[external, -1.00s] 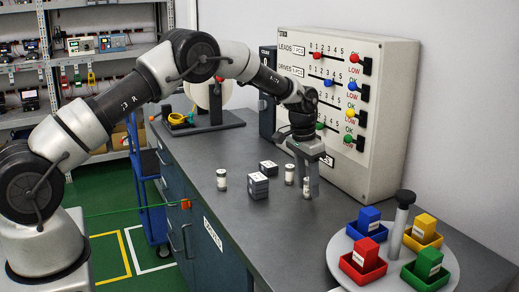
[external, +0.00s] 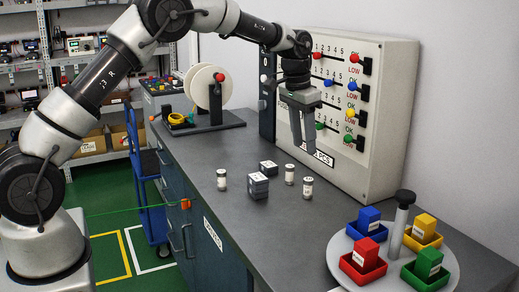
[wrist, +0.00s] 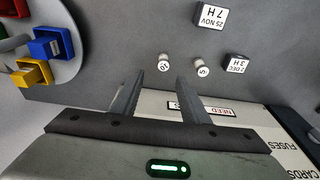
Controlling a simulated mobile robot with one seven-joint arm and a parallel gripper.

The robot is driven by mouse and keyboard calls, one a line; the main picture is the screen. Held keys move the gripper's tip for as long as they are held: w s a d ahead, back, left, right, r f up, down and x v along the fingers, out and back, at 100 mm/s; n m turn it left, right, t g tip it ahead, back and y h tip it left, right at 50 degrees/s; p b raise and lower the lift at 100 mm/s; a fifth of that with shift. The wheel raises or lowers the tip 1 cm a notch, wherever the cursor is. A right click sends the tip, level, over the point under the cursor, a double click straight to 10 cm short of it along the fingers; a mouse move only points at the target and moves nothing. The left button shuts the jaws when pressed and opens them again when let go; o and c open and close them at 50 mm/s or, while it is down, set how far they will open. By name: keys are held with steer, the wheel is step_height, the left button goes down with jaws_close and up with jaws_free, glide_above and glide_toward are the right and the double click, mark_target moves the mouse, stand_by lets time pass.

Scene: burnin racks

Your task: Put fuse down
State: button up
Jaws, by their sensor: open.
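Three small white cylinder fuses with dark ends stand upright on the grey bench. One fuse (external: 222,180) is at the left, one (external: 289,174) is by the panel, and one (external: 307,188) is nearest the tray. Two of them show in the wrist view, a fuse (wrist: 164,64) and another fuse (wrist: 201,68), both apart from my fingers. My gripper (external: 303,146) is open and empty, raised above the bench behind the fuses. In the wrist view its two fingers (wrist: 160,90) are spread with nothing between them.
Small dark blocks with white printed tops (external: 258,186) (external: 268,167) stand among the fuses. A round tray (external: 338,262) with coloured bins and blocks is at the right. A panel with coloured sliders (external: 388,120) backs the bench. The front middle of the bench is clear.

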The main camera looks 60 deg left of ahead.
steer(key=s+d+r+t, duration=0.1)
steer(key=s+d+r, duration=0.4)
steer(key=s+r, duration=0.35)
steer(key=s+d+r+t, duration=0.1)
steer(key=s+d+r, duration=0.3)
steer(key=s+r, duration=0.4)
steer(key=s+d+f+t, duration=0.1)
steer(key=s+d+f, duration=0.1)
steer(key=s, duration=0.9)
steer(key=s+d+f, duration=0.2)
steer(key=s+d, duration=0.1)
steer(key=s, duration=0.8)
steer(key=shift+d+t, duration=0.25)
steer(key=shift+t, duration=0.15)
steer(key=shift+f, duration=0.15)
step_height(320, 180, down, 24)
steer(key=b, duration=2.4)
steer(key=shift+f, duration=0.15)
steer(key=shift+o, duration=0.6)
